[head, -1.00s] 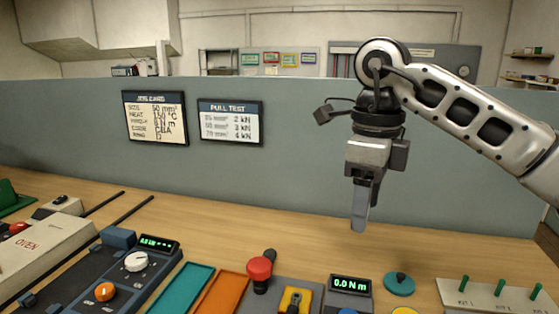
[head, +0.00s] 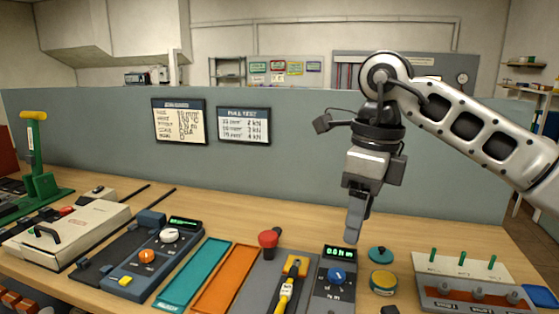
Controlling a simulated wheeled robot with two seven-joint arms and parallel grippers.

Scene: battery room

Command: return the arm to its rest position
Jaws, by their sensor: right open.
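My right gripper (head: 354,222) hangs from the right arm, pointing down above the back part of the bench. It is apart from everything on the bench and holds nothing that I can see. The arm (head: 470,120) comes in from the right edge at about the height of the grey partition's top. The fingers are seen nearly edge-on, so the gap between them hardly shows. My left gripper is out of the picture.
The wooden bench (head: 225,217) carries a torque unit (head: 335,280), a red knob (head: 268,239), teal (head: 196,272) and orange (head: 228,279) trays, a pull tester (head: 147,257) and a green press (head: 38,185). A grey partition (head: 300,180) stands behind.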

